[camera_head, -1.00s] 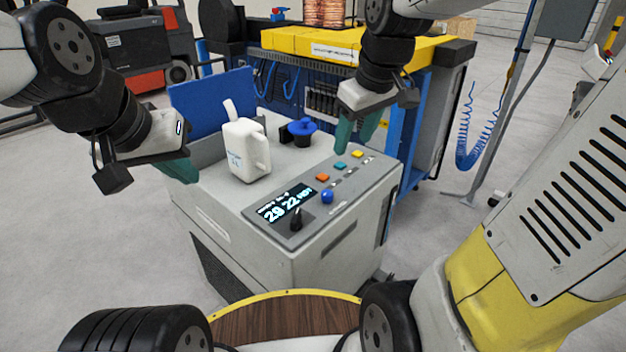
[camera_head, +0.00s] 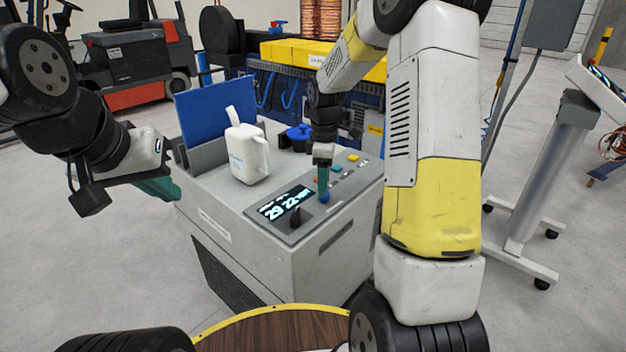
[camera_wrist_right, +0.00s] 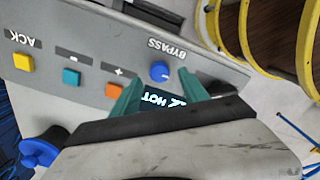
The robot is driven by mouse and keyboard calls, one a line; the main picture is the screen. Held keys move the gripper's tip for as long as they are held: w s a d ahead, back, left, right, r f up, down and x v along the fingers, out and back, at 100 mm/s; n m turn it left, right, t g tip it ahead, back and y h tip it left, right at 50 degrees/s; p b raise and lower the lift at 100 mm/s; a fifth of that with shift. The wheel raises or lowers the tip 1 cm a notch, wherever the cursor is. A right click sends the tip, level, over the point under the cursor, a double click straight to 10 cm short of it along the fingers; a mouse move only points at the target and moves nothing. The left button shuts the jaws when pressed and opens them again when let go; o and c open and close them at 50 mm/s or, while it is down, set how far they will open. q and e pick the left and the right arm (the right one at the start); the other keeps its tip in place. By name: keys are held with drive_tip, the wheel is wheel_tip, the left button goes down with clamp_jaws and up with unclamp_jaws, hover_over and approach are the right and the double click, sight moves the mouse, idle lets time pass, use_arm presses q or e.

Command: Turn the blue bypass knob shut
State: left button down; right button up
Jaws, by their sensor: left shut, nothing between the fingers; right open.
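The blue bypass knob (camera_wrist_right: 160,71) sits on the grey control panel, beside the BYPASS label, in the right wrist view. In the head view the knob (camera_head: 324,198) shows just below the right fingertips. My right gripper (camera_head: 323,187) points down over the panel. In the right wrist view the green fingers of this gripper (camera_wrist_right: 160,88) are spread, with the knob between and a little beyond their tips; I cannot tell if they touch it. My left gripper (camera_head: 160,188) is shut and empty, left of the grey cabinet (camera_head: 290,262).
A black knob (camera_head: 295,215) stands beside the lit display (camera_head: 285,203). Orange (camera_wrist_right: 71,77), teal (camera_wrist_right: 113,90) and yellow (camera_wrist_right: 23,62) buttons line the panel. A white jug (camera_head: 246,155) and a blue valve handle (camera_head: 299,133) are on the cabinet top.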

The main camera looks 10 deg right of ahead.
drive_tip(key=shift+f, duration=1.45)
clamp_jaws()
